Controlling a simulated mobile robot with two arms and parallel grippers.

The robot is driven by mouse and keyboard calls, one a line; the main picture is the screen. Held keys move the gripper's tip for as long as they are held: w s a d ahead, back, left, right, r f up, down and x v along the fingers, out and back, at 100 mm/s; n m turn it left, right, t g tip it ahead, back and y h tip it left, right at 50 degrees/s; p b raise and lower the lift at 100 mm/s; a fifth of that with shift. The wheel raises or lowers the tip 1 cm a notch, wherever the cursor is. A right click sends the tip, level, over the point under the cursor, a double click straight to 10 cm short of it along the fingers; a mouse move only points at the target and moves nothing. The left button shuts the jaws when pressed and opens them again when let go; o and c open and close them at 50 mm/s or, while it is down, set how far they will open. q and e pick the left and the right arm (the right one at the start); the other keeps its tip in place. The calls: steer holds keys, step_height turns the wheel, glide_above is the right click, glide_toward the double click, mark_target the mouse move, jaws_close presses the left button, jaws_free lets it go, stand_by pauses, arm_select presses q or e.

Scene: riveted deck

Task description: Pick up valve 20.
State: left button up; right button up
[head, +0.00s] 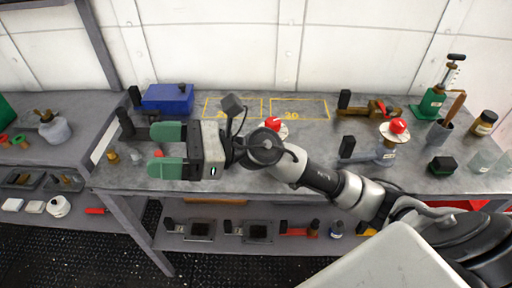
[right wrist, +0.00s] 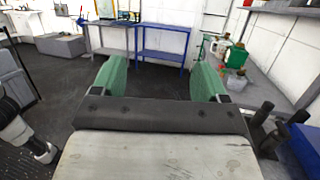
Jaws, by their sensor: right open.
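My right gripper (head: 166,150) reaches left over the workbench in the head view, its green fingers apart. In the right wrist view its fingers (right wrist: 160,82) are open with nothing held between them. A red-topped fitting (head: 398,127) with a pale disc stands on a grey valve body at the right of the bench. A small red spot (head: 157,153) shows between the fingers. I cannot read which valve is number 20. My left gripper is out of view.
Yellow marked rectangles (head: 299,109) lie at the bench's back, one reading 30. A blue box (head: 168,98) stands back left. A brass valve (head: 372,110) and a green hand pump (head: 433,102) stand right. A lower shelf (head: 265,242) holds several parts.

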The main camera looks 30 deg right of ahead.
step_height(320, 180, down, 4)
steer(key=d+n+g+h, duration=0.1)
steer(key=n+g+h, duration=0.4)
steer(key=n, duration=0.4)
steer(key=n+t+h, duration=0.3)
steer(key=n+h, duration=0.3)
steer(key=h, duration=1.1)
glide_toward(273, 121)
steer(key=x, duration=0.4)
steer(key=shift+f, duration=0.25)
steer(key=shift+h, duration=0.3)
steer(key=shift+p+x, duration=1)
steer(key=shift+x, duration=2.05)
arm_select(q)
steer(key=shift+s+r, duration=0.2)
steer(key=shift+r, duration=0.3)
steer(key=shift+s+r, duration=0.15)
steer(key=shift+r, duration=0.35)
arm_select(e)
steer(key=shift+w+r+t, duration=0.1)
steer(key=shift+t, duration=0.2)
jaws_close()
